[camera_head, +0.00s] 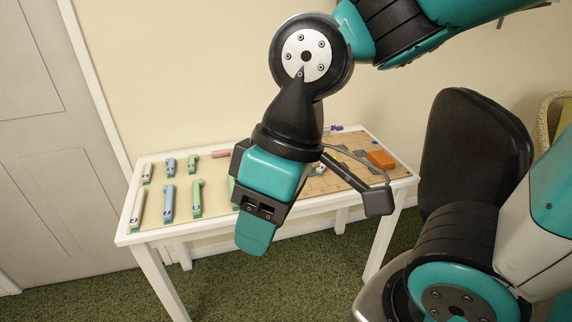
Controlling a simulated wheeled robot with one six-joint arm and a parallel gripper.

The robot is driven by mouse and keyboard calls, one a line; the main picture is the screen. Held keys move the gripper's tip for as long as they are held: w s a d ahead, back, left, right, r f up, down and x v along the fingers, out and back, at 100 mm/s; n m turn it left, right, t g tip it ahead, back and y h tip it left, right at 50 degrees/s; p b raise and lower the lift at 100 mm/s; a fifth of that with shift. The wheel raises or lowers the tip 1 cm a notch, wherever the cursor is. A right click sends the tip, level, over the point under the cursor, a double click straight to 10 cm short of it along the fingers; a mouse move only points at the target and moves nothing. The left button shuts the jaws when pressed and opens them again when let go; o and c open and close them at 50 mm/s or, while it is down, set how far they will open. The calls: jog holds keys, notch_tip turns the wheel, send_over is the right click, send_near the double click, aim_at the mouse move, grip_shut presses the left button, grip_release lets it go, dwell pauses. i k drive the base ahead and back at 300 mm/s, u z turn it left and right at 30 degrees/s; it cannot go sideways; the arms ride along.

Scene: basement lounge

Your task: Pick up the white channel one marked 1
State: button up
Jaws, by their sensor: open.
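Two white pieces lie at the left end of the white table: a longer one near the front (137,206) and a shorter one behind it (147,173). Each has a small mark at its near end, too small to read, so I cannot tell which bears a 1. My gripper (318,219) hangs in front of the table's middle in this view, to the right of both white pieces. Its jaws are spread apart with nothing between them. It hides part of the table's middle.
Blue pieces (169,203) and green pieces (196,197) stand right of the white ones. A pink piece (221,153) lies farther back. An orange block (381,159) sits on a brown board (352,177) at right. A dark chair (468,150) stands right of the table (180,233).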

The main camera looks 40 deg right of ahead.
aim_at(321, 168)
jog(key=z, duration=0.1)
jog(key=i, duration=0.7)
jog(key=z, duration=0.8)
jog(key=i, duration=0.4)
jog(key=z, duration=0.35)
